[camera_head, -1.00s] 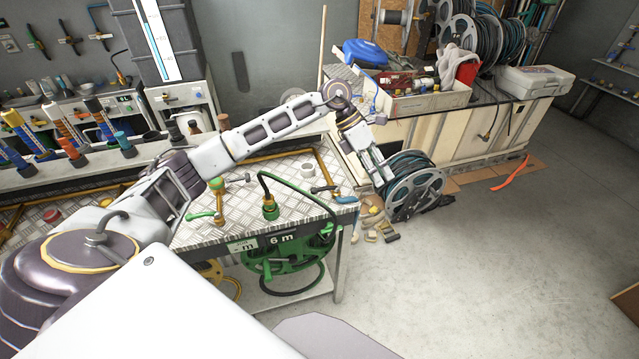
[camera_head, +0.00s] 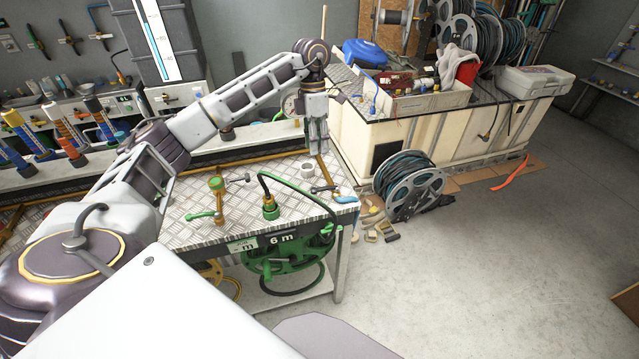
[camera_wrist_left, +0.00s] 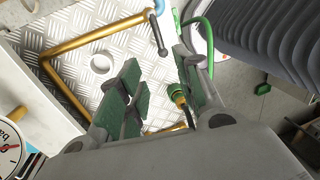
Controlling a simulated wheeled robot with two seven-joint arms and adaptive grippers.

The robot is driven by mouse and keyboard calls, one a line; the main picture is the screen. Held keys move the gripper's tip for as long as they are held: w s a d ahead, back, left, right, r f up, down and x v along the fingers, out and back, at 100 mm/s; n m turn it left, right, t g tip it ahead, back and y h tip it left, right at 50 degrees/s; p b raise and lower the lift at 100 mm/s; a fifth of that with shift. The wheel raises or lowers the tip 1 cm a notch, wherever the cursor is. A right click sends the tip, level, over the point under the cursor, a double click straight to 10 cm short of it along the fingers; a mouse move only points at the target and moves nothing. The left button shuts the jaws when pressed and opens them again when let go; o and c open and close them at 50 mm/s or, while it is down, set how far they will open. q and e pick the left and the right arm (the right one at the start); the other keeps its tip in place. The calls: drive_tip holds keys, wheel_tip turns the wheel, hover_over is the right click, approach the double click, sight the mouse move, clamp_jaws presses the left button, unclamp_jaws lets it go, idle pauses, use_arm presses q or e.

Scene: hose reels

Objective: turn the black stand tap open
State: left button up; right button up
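A dark tap handle (camera_head: 323,189) lies near the right front corner of the metal-topped bench, by the end of a brass pipe. I take it for the black stand tap; the handle also shows in the left wrist view (camera_wrist_left: 157,36). My left gripper (camera_head: 318,148) points down above the right end of the bench, behind and above this handle. In the left wrist view, its green-padded fingers (camera_wrist_left: 158,92) are apart with nothing gripped between them. The handle shows beyond the fingertips, apart from them. My right gripper is out of view.
A green-handled tap (camera_head: 204,215) and a green hose fitting (camera_head: 270,208) stand nearer the front. A hose reel (camera_head: 412,188) sits on the floor to the right.

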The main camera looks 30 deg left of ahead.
sight(325, 189)
use_arm(q)
drive_tip(key=shift+f, duration=0.15)
drive_tip(key=shift+s+d+f+p, duration=0.3)
drive_tip(key=shift+d+f, duration=0.05)
drive_tip(key=shift+f, duration=1.85)
drive_tip(key=shift+s+d+f+p, duration=0.25)
drive_tip(key=shift+d+f+p, duration=0.1)
drive_tip(key=shift+f, duration=1.85)
drive_tip(key=shift+s+d+f+p, duration=0.3)
drive_tip(key=shift+d+f, duration=0.05)
drive_tip(key=shift+f, duration=1.85)
drive_tip(key=shift+c, duration=0.4)
clamp_jaws()
